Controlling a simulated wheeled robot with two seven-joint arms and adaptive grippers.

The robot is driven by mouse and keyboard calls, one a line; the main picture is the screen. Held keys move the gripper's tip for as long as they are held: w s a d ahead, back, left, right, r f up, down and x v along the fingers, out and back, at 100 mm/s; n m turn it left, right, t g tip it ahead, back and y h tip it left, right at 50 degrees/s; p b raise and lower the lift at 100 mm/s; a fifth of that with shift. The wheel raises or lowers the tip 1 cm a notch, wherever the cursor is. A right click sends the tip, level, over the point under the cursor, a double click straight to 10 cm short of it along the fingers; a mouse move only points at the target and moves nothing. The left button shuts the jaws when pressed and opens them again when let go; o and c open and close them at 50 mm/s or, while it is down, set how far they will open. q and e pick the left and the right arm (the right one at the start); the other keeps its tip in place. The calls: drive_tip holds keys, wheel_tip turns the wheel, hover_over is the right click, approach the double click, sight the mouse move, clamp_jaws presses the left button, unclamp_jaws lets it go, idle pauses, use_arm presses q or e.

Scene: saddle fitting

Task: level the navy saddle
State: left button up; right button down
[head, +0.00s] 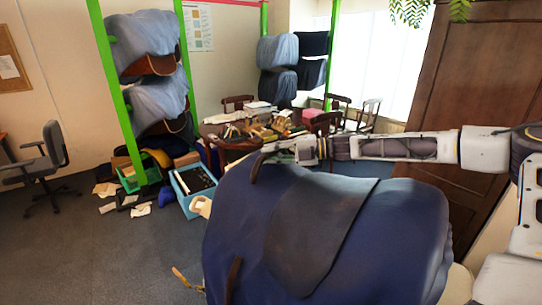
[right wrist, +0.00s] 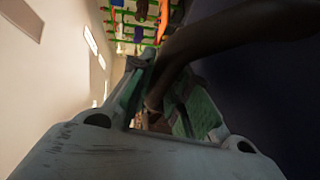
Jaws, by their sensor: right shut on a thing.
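The navy saddle (head: 400,235) fills the lower middle of the head view, with a darker flap (head: 310,235) on its near side. Its upper outline slopes down to the right in the picture; I cannot tell its true tilt. A dark brown edge piece (head: 258,167) stands up at its upper left. My right gripper (head: 272,153) reaches over from the right to this far upper-left end. In the right wrist view, its green-padded fingers (right wrist: 165,105) are shut on a dark brown curved band (right wrist: 225,35). The exact contact is partly hidden. My left gripper is out of view.
A green-posted rack (head: 110,75) with grey-blue saddles stands at the back left. A cluttered table (head: 215,130) with chairs is behind the saddle. A blue crate (head: 195,207) and loose papers lie on the floor. A brown door (head: 480,80) is at right. Left floor is mostly clear.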

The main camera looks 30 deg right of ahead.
drive_tip(key=c, duration=1.3)
unclamp_jaws()
drive_tip(key=shift+s+d, duration=0.1)
drive_tip(key=shift+d, duration=0.15)
drive_tip(key=shift+v, duration=2.7)
drive_tip(key=shift+v, duration=0.75)
drive_tip(key=shift+v, duration=2.3)
